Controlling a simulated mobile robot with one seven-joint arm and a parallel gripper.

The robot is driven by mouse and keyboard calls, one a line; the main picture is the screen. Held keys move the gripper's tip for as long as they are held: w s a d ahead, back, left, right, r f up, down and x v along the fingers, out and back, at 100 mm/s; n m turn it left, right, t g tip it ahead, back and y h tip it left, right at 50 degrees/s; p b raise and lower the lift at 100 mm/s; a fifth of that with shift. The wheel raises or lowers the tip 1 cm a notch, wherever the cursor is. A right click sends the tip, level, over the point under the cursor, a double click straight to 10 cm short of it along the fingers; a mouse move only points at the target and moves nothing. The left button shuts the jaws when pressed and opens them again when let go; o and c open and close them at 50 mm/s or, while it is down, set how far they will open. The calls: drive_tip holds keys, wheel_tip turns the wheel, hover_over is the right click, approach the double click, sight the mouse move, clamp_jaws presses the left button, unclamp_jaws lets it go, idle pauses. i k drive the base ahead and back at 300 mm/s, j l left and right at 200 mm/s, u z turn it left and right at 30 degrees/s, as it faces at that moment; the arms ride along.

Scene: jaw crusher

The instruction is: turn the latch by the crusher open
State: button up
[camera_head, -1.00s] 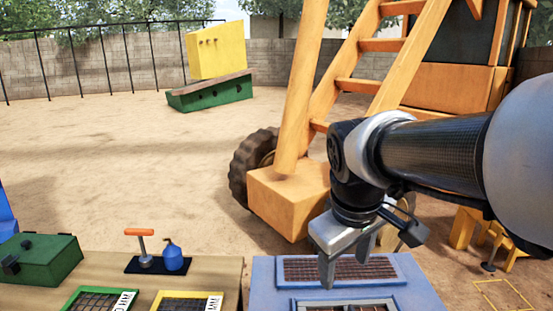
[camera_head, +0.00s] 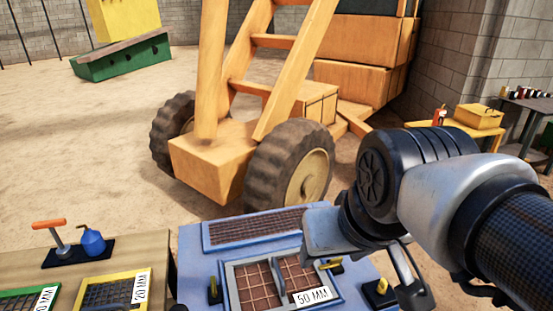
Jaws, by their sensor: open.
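The blue crusher top (camera_head: 200,245) is at the bottom middle, with a grey-framed grate labelled 50 MM (camera_head: 262,290) set in it. Small yellow-handled latches stand around the grate: one at its left (camera_head: 214,290), one at its upper right (camera_head: 331,264) and one on a black base at the right (camera_head: 380,289). I cannot tell which of them is the task's latch. My gripper (camera_head: 325,248) is open and empty above the crusher's right part, close to the upper right latch in the picture. Its fingertips are hard to make out, and contact cannot be judged.
A wooden table (camera_head: 150,255) at the left holds an orange-handled tool (camera_head: 50,228), a blue oil can (camera_head: 91,240), and a yellow-framed 20 MM grate (camera_head: 110,297). An orange wheeled machine (camera_head: 205,165) stands behind the crusher. A yellow bench (camera_head: 455,128) is at the right.

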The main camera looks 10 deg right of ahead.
sight(334, 262)
drive_tip(key=l+z, duration=0.25)
drive_tip(key=k+l, duration=0.1)
drive_tip(key=k, duration=0.5)
drive_tip(key=i+l+u, duration=0.35)
drive_tip(key=l, duration=0.25)
drive_tip(key=i+l+u, duration=0.15)
drive_tip(key=l, duration=0.2)
drive_tip(key=i+z, duration=0.4)
drive_tip(key=k+l, duration=0.05)
